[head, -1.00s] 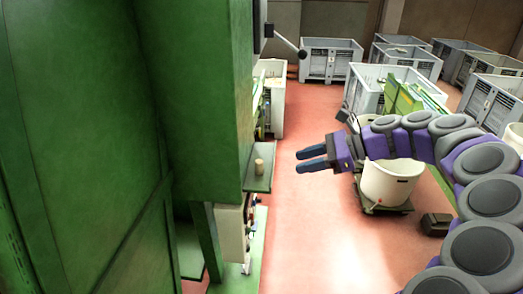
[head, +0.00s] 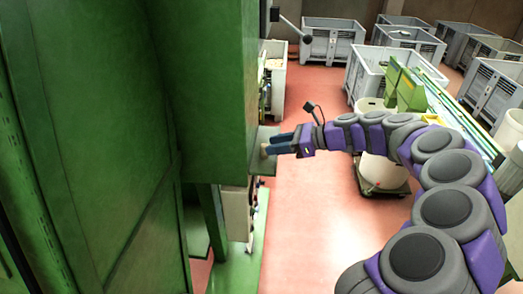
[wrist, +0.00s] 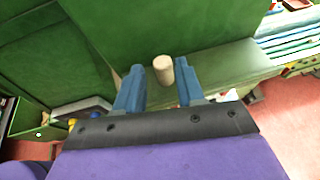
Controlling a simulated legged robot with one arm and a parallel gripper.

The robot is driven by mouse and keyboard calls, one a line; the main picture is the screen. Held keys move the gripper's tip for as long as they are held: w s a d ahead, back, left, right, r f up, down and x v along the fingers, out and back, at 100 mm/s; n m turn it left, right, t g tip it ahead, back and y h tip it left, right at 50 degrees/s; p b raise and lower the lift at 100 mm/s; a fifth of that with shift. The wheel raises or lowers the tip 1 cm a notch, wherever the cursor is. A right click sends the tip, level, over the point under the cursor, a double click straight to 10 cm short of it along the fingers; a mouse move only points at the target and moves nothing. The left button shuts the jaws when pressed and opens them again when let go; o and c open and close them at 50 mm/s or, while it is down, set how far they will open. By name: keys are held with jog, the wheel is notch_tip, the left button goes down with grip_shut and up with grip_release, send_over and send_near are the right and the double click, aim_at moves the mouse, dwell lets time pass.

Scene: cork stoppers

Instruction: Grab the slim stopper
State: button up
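The slim stopper (wrist: 163,70) is a small pale cork cylinder on a green ledge (wrist: 225,65) of the green machine. In the wrist view it stands between and slightly beyond the tips of my gripper (wrist: 159,75), closer to the right finger. The blue fingers are apart, with a clear gap between them. In the head view my gripper (head: 270,146) reaches left to the ledge, and only a bit of the stopper (head: 264,151) shows at the fingertips. I cannot tell whether a finger touches it.
The tall green machine (head: 200,80) fills the left, its wall close beside the ledge. Grey crates (head: 331,40) stand at the back. A white tub (head: 383,170) on a trolley stands behind my arm. Open reddish floor (head: 310,235) lies below.

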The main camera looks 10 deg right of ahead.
aim_at(264, 145)
jog(key=shift+w+a+f, duration=0.15)
jog(key=shift+w+a, duration=0.05)
jog(key=shift+a, duration=0.25)
jog(key=shift+w+a+f+p, duration=0.4)
jog(key=shift+w+a+f, duration=0.35)
jog(key=shift+w+f, duration=0.15)
jog(key=shift+s+a+r, duration=0.1)
jog(key=shift+a, duration=0.5)
jog(key=shift+c, duration=0.2)
jog(key=shift+d, duration=0.15)
grip_shut()
